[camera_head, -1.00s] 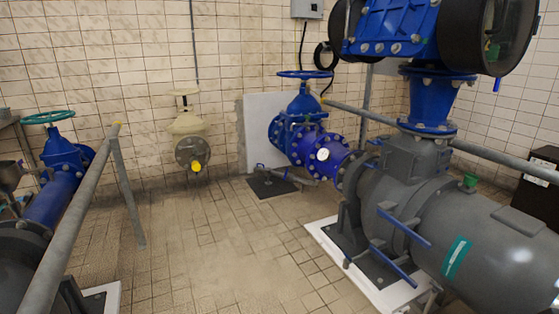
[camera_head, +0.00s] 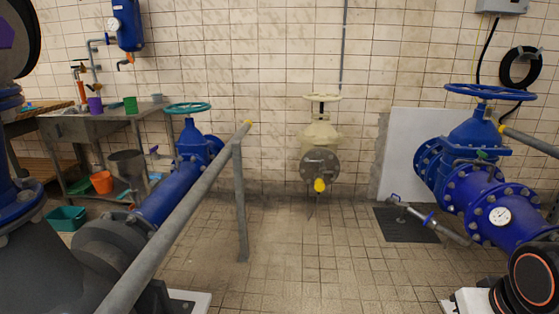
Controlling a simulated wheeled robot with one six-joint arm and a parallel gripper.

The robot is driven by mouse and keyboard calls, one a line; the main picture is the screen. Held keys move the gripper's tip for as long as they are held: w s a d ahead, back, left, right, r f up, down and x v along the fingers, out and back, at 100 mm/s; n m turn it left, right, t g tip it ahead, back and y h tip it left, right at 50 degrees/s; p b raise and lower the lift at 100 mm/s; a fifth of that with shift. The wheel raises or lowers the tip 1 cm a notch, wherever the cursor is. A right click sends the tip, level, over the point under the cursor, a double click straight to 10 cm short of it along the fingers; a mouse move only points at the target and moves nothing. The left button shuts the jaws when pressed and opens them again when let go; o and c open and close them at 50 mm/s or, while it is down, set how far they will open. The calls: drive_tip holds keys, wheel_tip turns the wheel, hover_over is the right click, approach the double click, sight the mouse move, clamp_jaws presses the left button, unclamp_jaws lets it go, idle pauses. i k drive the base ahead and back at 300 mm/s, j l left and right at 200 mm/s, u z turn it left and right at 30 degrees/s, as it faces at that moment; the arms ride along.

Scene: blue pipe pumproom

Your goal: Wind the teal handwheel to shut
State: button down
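The teal handwheel (camera_head: 188,108) sits flat on top of a blue valve (camera_head: 190,142) left of centre in the head view. The valve joins a blue pipe (camera_head: 168,196) that slopes down to the left, behind a grey railing. Part of my arm (camera_head: 530,278) shows at the lower right corner, well away from the teal wheel. My gripper's fingers are not in view. Nothing touches the teal wheel.
A grey railing (camera_head: 186,222) runs in front of the blue pipe. A cream valve (camera_head: 320,135) stands at the wall, and a blue handwheel (camera_head: 490,92) tops another valve at right. A sink bench (camera_head: 105,115) stands at left. Tiled floor (camera_head: 310,250) is clear in the middle.

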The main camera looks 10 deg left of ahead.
sight(188, 109)
drive_tip(key=i+u, duration=0.25)
drive_tip(key=i, duration=1.4)
